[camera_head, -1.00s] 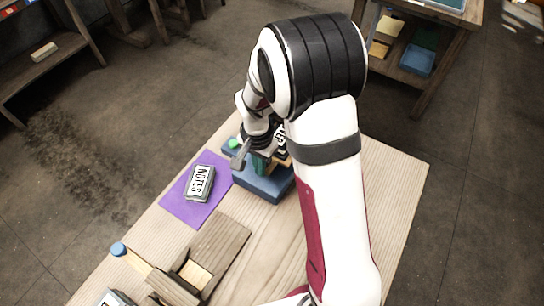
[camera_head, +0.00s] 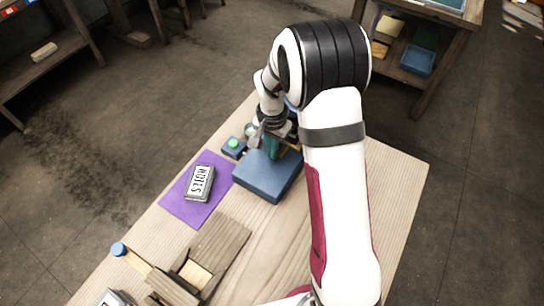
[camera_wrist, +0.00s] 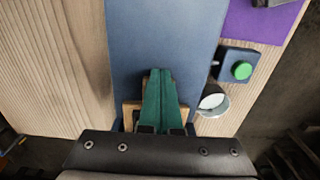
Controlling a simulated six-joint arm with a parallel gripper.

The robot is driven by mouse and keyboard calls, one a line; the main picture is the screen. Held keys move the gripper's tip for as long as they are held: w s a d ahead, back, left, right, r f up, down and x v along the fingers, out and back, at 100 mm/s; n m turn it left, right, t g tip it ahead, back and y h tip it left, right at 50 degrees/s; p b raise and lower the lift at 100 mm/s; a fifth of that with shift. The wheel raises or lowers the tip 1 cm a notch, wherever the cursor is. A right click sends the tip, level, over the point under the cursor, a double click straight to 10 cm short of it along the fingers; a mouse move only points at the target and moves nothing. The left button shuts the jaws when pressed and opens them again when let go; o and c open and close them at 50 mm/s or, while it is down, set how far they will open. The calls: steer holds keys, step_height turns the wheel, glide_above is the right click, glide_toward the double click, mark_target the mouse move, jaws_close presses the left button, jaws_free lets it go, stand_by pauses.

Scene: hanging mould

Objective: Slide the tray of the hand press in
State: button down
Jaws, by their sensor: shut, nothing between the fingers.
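The hand press shows as a broad blue slab (camera_head: 266,180) on the wooden table, left of my arm. It also fills the upper middle of the wrist view (camera_wrist: 165,40). A pale wooden piece (camera_wrist: 129,113), which may be the tray, shows at the slab's near end in the wrist view. My fingers and wrist hide most of it. My gripper (camera_head: 271,156) has green fingers, shut together and empty. In the wrist view its tips (camera_wrist: 160,73) lie over the blue slab. I cannot tell whether they touch the press.
A small blue box with a green button (camera_head: 234,145) and a round metal part (camera_wrist: 213,101) sit beside the press. A NOTES tin (camera_head: 200,183) lies on a purple mat (camera_head: 180,208). A wooden fixture (camera_head: 215,255) stands at front left. The table right of my arm is clear.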

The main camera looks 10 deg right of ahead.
steer(key=shift+r, duration=1.5)
steer(key=shift+s+a, duration=1.05)
step_height(320, 180, up, 9)
steer(key=s+a+r+n+y, duration=0.1)
steer(key=s+r, duration=0.1)
steer(key=s, duration=1.1)
steer(key=s+a+r+n, duration=0.1)
steer(key=s+r+n, duration=0.1)
steer(key=s, duration=1)
steer(key=shift+s+a+y, duration=0.25)
steer(key=shift+s+y, duration=0.15)
